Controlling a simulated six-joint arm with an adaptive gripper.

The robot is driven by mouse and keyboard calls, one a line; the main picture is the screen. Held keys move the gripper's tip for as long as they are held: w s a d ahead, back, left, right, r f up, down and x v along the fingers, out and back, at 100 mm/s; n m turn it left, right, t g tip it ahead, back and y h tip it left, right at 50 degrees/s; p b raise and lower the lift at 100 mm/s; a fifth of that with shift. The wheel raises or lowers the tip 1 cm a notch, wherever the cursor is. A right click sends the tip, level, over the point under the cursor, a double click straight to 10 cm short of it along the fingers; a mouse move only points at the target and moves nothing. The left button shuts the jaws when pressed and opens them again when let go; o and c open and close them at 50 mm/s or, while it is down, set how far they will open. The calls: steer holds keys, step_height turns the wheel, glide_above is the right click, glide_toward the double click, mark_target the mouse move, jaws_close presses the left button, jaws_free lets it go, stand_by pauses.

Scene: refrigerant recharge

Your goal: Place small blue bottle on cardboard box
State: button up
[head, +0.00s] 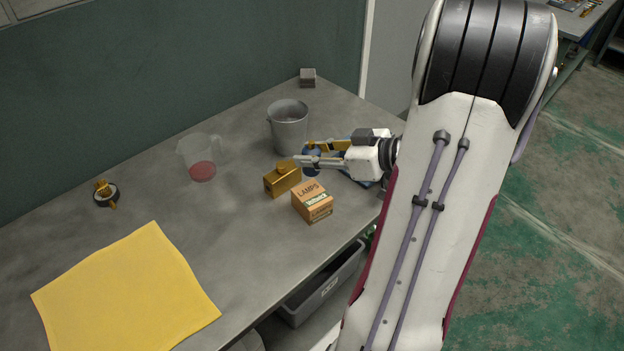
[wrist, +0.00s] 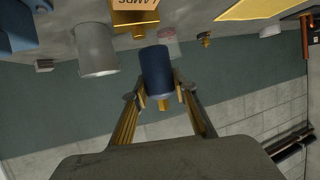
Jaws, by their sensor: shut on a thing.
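The small blue bottle (wrist: 157,70) is dark blue and sits between my gripper's fingertips (wrist: 156,94) in the wrist view. My gripper (head: 306,154) is shut on it. In the head view the bottle (head: 312,160) is partly hidden by the fingers. It is near the metal bucket and behind the cardboard box; I cannot tell its exact height over the table. The cardboard box (head: 312,202), orange-brown and marked LAMPS, stands on the table in front of my gripper. Its edge also shows at the top of the wrist view (wrist: 137,4).
A brass block (head: 281,181) stands right beside the box. A grey bucket (head: 289,127) and a clear jug (head: 198,157) with red liquid stand behind. A yellow cloth (head: 125,295) lies front left. A blue object (head: 362,181) is partly hidden under my gripper.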

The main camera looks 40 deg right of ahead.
steer(key=shift+f, duration=1.55)
steer(key=shift+f, duration=2.1)
steer(key=shift+f, duration=0.15)
steer(key=o, duration=1.2)
steer(key=shift+s+r, duration=0.1)
steer(key=shift+r, duration=0.1)
steer(key=shift+v, duration=5.9)
